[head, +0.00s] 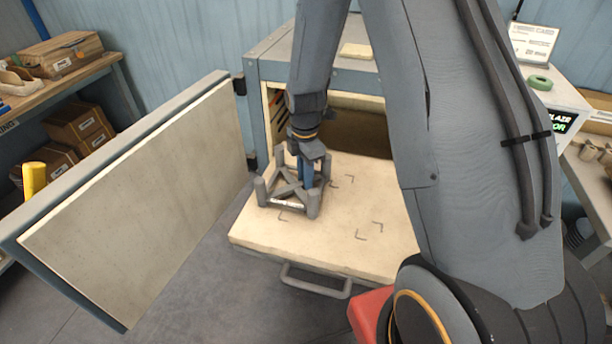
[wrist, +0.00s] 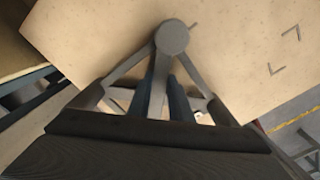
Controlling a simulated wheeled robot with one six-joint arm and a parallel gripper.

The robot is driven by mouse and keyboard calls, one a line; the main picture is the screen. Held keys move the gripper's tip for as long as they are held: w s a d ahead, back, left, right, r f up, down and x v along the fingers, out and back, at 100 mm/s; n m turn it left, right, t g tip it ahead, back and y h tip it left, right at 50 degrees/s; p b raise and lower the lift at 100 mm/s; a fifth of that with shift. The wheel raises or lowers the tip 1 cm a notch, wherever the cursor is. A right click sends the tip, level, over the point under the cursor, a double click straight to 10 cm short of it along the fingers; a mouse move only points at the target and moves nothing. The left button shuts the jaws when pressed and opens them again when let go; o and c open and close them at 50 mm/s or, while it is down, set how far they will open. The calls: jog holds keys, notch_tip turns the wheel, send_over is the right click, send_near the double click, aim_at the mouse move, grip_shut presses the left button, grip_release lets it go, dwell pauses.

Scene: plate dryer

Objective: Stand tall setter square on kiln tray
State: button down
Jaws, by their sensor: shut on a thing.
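The grey setter (head: 288,190) is a frame with corner posts and crossing bars. In the head view it stands over the left part of the pale kiln tray (head: 330,250), and it looks upright. I cannot tell whether its feet touch the tray. My gripper (head: 307,172) reaches down from above and is shut on the setter near its back right side. Dark corner marks show on the tray (wrist: 230,60), right of the setter.
The kiln door (head: 150,190) hangs open at the left. The tray sticks out of the kiln, with a handle (head: 315,285) at its front. My arm covers the tray's right side. A shelf with boxes (head: 80,130) stands far left. A red thing (head: 370,308) is low near my base.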

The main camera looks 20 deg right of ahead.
jog(key=shift+f, duration=0.2)
jog(key=shift+f, duration=0.1)
jog(key=c, duration=1.6)
grip_release()
notch_tip(320, 180, up, 12)
jog(key=f+b, duration=0.1)
jog(key=b, duration=0.2)
jog(key=shift+s+r+m+t, duration=0.25)
jog(key=shift+s+r+m, duration=0.05)
jog(key=shift+s+m, duration=2.8)
jog(key=shift+s+r+m+t, duration=0.25)
jog(key=shift+s+m, duration=2.4)
jog(key=shift+m, duration=1)
jog(key=shift+s+r+m+t, duration=0.2)
jog(key=shift+s+r+m, duration=0.1)
jog(key=shift+s+m, duration=2.8)
